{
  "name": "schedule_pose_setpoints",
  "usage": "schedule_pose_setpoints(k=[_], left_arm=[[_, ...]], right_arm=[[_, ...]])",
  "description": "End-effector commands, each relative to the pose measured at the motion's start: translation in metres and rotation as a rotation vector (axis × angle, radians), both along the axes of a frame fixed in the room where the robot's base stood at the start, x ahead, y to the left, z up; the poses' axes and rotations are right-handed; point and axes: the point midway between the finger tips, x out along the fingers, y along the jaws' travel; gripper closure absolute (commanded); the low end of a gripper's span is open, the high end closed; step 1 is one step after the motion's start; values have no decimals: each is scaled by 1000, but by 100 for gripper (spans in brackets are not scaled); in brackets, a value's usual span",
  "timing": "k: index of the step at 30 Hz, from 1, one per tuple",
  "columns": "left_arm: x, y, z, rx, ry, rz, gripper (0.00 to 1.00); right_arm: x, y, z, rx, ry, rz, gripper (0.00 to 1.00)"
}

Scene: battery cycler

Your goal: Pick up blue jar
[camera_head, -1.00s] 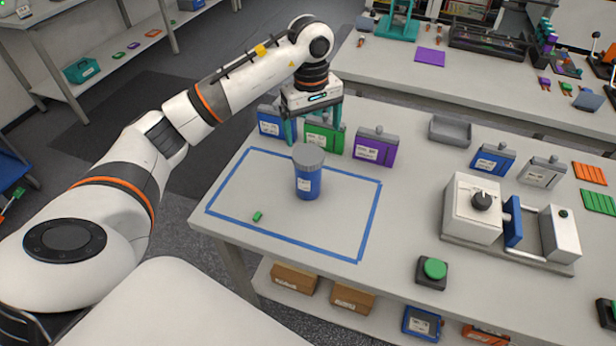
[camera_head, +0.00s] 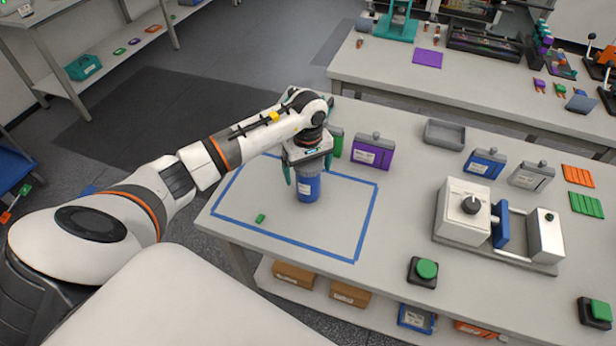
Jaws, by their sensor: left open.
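The blue jar (camera_head: 308,188) stands upright on the table inside the blue tape rectangle (camera_head: 357,228). Its grey lid is mostly hidden behind my left gripper. My left gripper (camera_head: 307,176) is open and points down over the top of the jar, with its teal fingers on either side of it. I cannot tell whether the fingers touch the jar. My right gripper is not in view.
A small green piece (camera_head: 260,218) lies on the table left of the jar. Behind stand a purple canister (camera_head: 373,152) and a partly hidden green one (camera_head: 337,142). A white device (camera_head: 466,212) and a green button (camera_head: 427,270) are to the right.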

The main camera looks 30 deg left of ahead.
Motion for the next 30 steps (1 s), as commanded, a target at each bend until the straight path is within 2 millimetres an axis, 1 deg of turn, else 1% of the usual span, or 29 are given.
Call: schedule_pose_setpoints(k=[6, 7, 18, 19, 20, 26, 29, 30], left_arm=[[1, 0, -2, 0, -2, 0, 6], [1, 0, -2, 0, -2, 0, 9], [0, 0, -1, 0, -2, 0, 70], [1, 0, -1, -1, -3, 0, 70], [1, 0, -1, -1, -3, 0, 75], [1, 0, 2, 0, -4, 0, 75], [3, 1, 12, 1, -9, 0, 75], [2, 1, 18, 1, -9, -1, 75]], right_arm=[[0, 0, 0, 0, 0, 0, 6], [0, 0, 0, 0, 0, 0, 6], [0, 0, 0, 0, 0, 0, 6], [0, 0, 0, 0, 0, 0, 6], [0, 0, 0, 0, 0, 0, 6], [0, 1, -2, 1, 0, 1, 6], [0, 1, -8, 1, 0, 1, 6], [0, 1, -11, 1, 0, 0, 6]])
